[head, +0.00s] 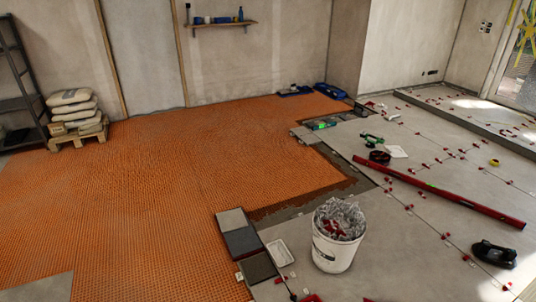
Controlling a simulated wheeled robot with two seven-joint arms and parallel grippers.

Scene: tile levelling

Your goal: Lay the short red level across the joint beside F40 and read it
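A long red level (440,192) lies slantwise across the laid grey tiles (420,240) on the right. I cannot pick out a separate short red level; small red pieces (312,298) at the bottom edge are cut off and unclear. Small red levelling pieces (409,208) sit along the tile joints. No label F40 is readable, so I cannot tell which joint is beside it. Neither of my grippers is in view.
A white bucket (331,254) of crumpled plastic stands at the tile edge, near a white tray (280,252) and loose dark tiles (241,240). A black handled tool (494,253) lies at right. Orange matting (150,190) covers the left floor. Bags (72,103) sit on a pallet.

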